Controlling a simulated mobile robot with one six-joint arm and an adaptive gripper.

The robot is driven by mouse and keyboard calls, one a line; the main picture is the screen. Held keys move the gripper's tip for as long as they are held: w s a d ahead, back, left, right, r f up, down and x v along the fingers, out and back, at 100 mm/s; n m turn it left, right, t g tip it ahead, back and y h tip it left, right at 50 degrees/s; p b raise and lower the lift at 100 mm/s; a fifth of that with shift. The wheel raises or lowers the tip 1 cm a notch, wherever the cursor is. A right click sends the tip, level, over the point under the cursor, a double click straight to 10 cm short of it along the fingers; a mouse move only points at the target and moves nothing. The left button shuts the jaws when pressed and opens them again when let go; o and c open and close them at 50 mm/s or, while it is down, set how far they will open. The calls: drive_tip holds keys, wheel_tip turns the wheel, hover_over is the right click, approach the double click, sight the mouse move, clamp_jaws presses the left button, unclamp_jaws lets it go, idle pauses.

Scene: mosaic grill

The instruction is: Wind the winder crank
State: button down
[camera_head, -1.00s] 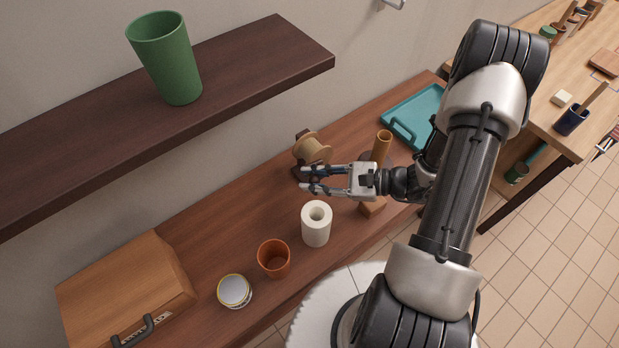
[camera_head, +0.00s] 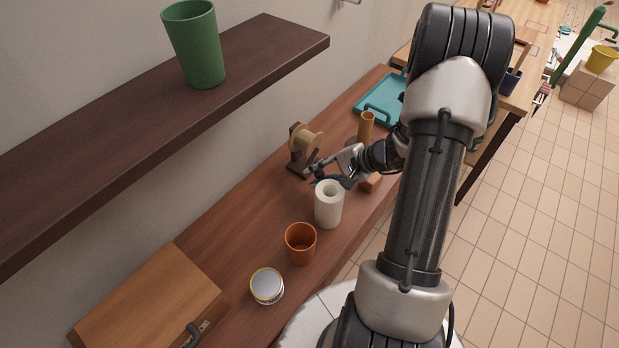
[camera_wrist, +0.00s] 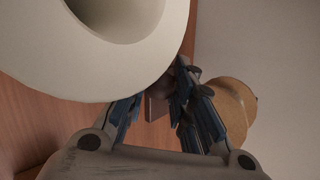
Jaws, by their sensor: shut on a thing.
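The winder (camera_head: 303,150) is a dark brown stand with a tan spool on the wooden counter. The tan spool also shows at the right of the wrist view (camera_wrist: 236,106). My gripper (camera_head: 313,176) is low at the winder's front side, its fingers pointing left. In the wrist view my gripper (camera_wrist: 178,88) has its fingertips drawn together around a small dark part at the winder, which I take to be the crank. The crank is mostly hidden by the fingers, and its angle cannot be told.
A white roll (camera_head: 328,210) stands very close to my gripper and fills the wrist view's upper left. An orange cup (camera_head: 300,244), a tin (camera_head: 267,286) and a wooden case (camera_head: 150,300) are nearer. A tan cylinder (camera_head: 365,127) and teal tray (camera_head: 378,108) lie beyond. A shelf (camera_head: 120,135) overhangs the left.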

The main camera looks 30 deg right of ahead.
drive_tip(key=shift+w+d+f+n+h, duration=0.1)
drive_tip(key=shift+d+f+n+h, duration=0.25)
drive_tip(key=shift+h, duration=0.25)
drive_tip(key=c, duration=1.6)
unclamp_jaws()
drive_tip(key=v, duration=1.2)
drive_tip(key=shift+a+f, duration=0.1)
